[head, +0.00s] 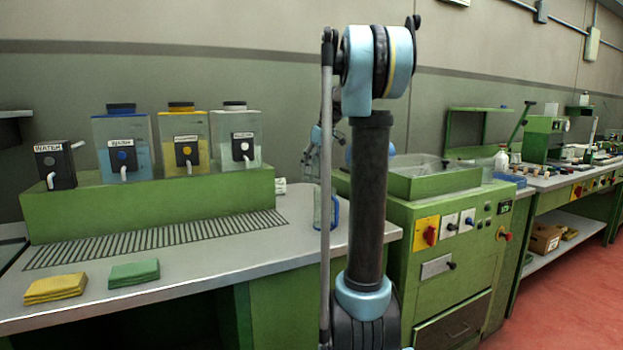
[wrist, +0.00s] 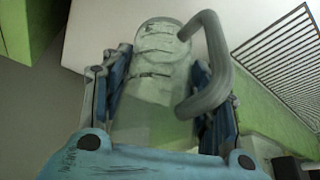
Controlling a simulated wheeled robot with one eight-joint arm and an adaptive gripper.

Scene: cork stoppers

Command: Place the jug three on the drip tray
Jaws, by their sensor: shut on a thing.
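My gripper (wrist: 161,72) is shut on a clear jug (wrist: 150,100) with a thick grey handle, its blue fingers on either side of the body. I cannot tell whether this jug touches the counter. In the head view a clear jug with a blue handle (head: 334,211) is partly hidden behind my arm, near the counter's right end. I cannot tell whether it is the held one. The drip tray (head: 150,240) is a long slatted grate in the counter, left of my arm. It also shows at the upper right in the wrist view (wrist: 285,62).
Several labelled dispensers with taps, such as the blue one (head: 123,150), stand on a green ledge (head: 130,205) behind the tray. A yellow cloth (head: 55,288) and a green cloth (head: 134,273) lie in front. A green machine (head: 440,260) stands at right.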

